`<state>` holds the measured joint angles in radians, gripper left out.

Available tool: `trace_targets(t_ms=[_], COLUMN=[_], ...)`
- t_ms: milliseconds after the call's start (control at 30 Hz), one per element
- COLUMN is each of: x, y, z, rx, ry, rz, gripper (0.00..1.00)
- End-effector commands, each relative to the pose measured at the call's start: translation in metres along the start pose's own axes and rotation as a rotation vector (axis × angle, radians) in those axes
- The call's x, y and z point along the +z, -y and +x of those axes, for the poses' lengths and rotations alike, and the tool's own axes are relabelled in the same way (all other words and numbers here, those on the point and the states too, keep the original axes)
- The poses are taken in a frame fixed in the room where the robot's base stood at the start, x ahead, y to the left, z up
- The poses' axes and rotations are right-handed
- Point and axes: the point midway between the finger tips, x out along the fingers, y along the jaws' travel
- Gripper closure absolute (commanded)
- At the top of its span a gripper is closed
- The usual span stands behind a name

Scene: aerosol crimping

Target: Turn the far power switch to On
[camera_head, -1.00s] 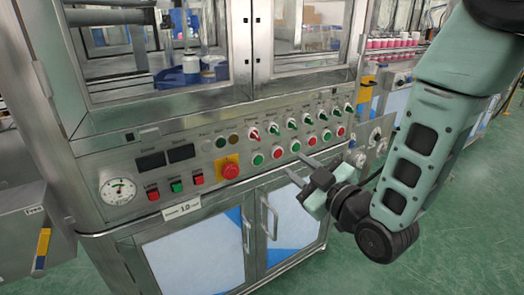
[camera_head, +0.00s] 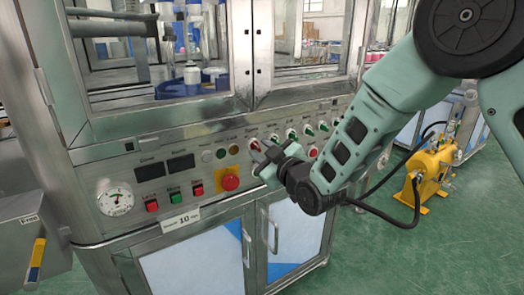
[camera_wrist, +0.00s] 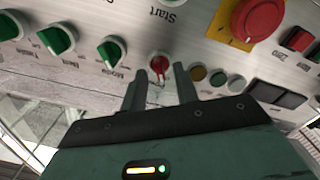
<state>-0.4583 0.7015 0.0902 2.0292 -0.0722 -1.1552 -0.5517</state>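The control panel (camera_head: 130,170) carries a row of rotary switches. The row's leftmost switch has a red handle (camera_head: 254,144); its small label is not clearly legible. In the wrist view this red-handled switch (camera_wrist: 158,65) lies just beyond and between my two fingertips. My gripper (camera_head: 264,155) is open, with its fingers pointing at that switch; it also shows in the wrist view (camera_wrist: 162,84). I cannot tell whether the fingers touch the handle. Green-handled switches (camera_wrist: 110,52) continue the row beside it.
A red emergency button on a yellow plate (camera_head: 229,180) sits close to the left of my gripper. Small displays (camera_head: 181,165), a round gauge (camera_head: 115,198) and red and green buttons (camera_head: 175,193) lie farther left. Cabinet doors with handles (camera_head: 273,236) are below.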

Motion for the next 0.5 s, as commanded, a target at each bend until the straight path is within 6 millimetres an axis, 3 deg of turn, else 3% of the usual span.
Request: trace_targets(t_ms=[300, 400, 500], x=[-0.0001, -0.0001, 0.0], y=[0.0001, 0.0, 0.0], z=[0.0025, 0.0024, 0.0024], rx=[0.0, 0.0, 0.0], ry=[0.0, 0.0, 0.0], rz=[0.0, 0.0, 0.0], gripper=[0.7, 0.98, 1.0])
